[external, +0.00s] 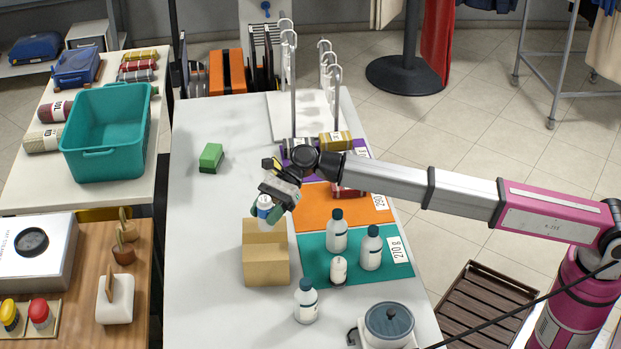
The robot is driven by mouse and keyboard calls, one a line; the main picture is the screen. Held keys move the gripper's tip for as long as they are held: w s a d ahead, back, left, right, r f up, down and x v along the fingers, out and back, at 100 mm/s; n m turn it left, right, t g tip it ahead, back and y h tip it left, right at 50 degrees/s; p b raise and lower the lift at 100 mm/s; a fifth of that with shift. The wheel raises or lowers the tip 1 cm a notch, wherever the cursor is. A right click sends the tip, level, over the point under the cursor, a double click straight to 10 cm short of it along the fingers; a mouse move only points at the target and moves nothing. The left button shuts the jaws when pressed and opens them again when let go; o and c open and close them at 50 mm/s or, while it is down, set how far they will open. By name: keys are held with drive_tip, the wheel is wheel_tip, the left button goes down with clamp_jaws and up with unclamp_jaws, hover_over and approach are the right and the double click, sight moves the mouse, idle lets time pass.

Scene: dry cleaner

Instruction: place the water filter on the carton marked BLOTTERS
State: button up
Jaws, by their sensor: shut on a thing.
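My gripper (268,204) is shut on a small white cylinder with a blue band (265,212), which looks like the water filter. It holds the cylinder roughly upright, with its lower end over the back part of a brown cardboard carton (266,267). I cannot tell whether the cylinder touches the carton or hangs above it. The carton stands on the white table, left of the teal mat. No BLOTTERS marking can be read on the sides I see. The gripper fingers hide part of the cylinder.
White bottles stand on the teal mat (312,268), and another bottle (306,301) stands in front of it. A lidded pot (389,323) is at the front edge. Rolls lie on the orange mat (318,211) and behind it. A green block (211,157) lies left; table around it is clear.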

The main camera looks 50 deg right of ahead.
sight(264, 223)
drive_tip(key=shift+w+d+f, duration=0.25)
drive_tip(key=shift+w+f, duration=0.2)
drive_tip(key=shift+w, duration=0.2)
drive_tip(key=shift+f, duration=2)
drive_tip(key=shift+f, duration=0.1)
drive_tip(key=o, duration=1)
drive_tip(key=shift+c, duration=0.2)
drive_tip(key=shift+d, duration=0.15)
drive_tip(key=v, duration=1.2)
